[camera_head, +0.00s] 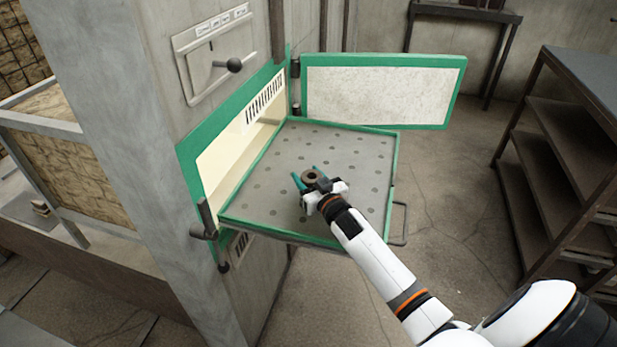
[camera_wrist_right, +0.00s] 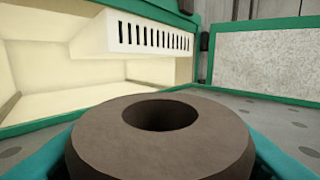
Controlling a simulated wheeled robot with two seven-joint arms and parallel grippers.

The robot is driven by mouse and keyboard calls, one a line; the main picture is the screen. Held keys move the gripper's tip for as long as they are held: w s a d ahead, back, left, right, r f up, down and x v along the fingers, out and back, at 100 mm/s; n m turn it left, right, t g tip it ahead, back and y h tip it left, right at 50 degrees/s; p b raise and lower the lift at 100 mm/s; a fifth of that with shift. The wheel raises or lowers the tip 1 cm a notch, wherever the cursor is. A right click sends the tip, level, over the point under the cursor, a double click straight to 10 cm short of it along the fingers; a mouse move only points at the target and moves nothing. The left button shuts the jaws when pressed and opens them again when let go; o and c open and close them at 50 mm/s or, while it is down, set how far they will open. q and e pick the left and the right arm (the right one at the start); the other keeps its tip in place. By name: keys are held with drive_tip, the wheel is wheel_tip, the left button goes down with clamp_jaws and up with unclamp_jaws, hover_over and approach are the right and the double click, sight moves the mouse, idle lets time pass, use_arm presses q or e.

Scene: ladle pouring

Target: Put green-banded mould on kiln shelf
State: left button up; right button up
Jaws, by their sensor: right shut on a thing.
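The mould is a small brown-grey round block (camera_head: 311,176) with a hole in its top. In the right wrist view the mould (camera_wrist_right: 160,140) fills the lower middle, upright; no green band can be made out on it. My right gripper (camera_head: 312,179) is shut on the mould, with a teal finger on each side. It is over the middle of the pulled-out kiln shelf (camera_head: 275,155), a grey perforated plate with a green rim. I cannot tell whether the mould touches the shelf. My left gripper is not in view.
The kiln's cream chamber (camera_head: 222,155) opens left of the shelf. Its green-framed door (camera_head: 383,92) stands open behind. A lever (camera_head: 228,66) sits on the wall panel. A dark rack (camera_head: 560,150) stands at right. Most of the shelf is bare.

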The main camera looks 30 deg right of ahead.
drive_tip(key=o, duration=1.1)
drive_tip(key=shift+r, duration=0.1)
drive_tip(key=s, duration=0.8)
drive_tip(key=s+a, duration=0.1)
drive_tip(key=s, duration=0.3)
drive_tip(key=shift+b, duration=0.35)
